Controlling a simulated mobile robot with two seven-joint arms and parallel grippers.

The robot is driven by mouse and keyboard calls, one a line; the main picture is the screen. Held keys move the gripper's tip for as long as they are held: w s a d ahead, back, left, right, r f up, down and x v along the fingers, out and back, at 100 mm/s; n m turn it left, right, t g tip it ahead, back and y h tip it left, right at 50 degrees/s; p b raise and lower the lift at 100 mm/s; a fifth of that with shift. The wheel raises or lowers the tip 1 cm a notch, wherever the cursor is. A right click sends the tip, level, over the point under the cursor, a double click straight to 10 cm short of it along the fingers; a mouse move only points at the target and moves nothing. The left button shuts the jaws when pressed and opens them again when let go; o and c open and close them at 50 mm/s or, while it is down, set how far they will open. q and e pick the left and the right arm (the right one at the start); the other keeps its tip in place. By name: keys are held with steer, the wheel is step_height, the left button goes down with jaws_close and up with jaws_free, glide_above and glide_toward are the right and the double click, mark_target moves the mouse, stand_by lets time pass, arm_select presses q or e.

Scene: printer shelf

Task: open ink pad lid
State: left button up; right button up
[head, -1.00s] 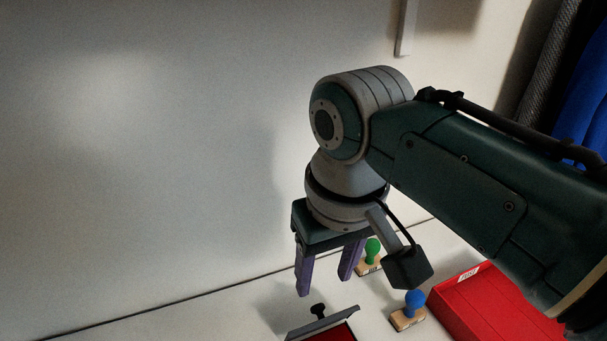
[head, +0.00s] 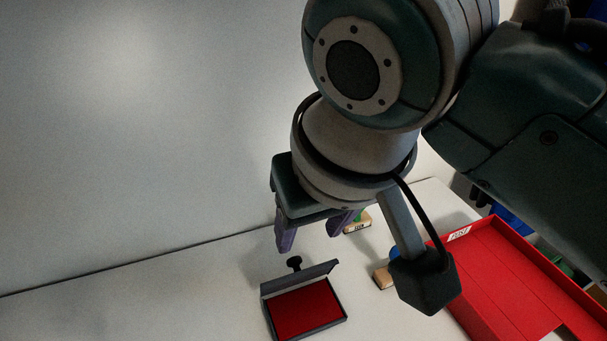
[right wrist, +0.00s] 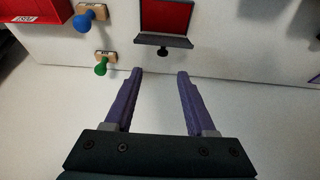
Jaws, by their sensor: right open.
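The ink pad (head: 305,310) lies on the white surface in the head view, with its red pad showing. Its dark lid (head: 300,279) stands raised along the far edge, with a black knob (head: 294,263) on its far side. The ink pad also shows at the top of the right wrist view (right wrist: 166,15), with the lid (right wrist: 163,40) and the knob (right wrist: 163,51) nearest my fingers. My right gripper (head: 311,238) has two purple fingers, which are apart and empty. It is above and beyond the lid, not touching it. My left gripper is not in view.
A red tray (head: 500,270) is at the right in the head view. A plain wall rises behind. The surface left of the ink pad is clear.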

mark_target(296, 259)
steer(key=b+x, duration=0.1)
steer(key=x, duration=0.2)
steer(key=b+x, duration=0.1)
steer(key=x, duration=0.2)
steer(key=b+x, duration=0.1)
steer(key=x, duration=0.2)
steer(key=shift+a+f, duration=0.3)
steer(key=shift+f, duration=0.05)
jaws_close()
stand_by(1.0)
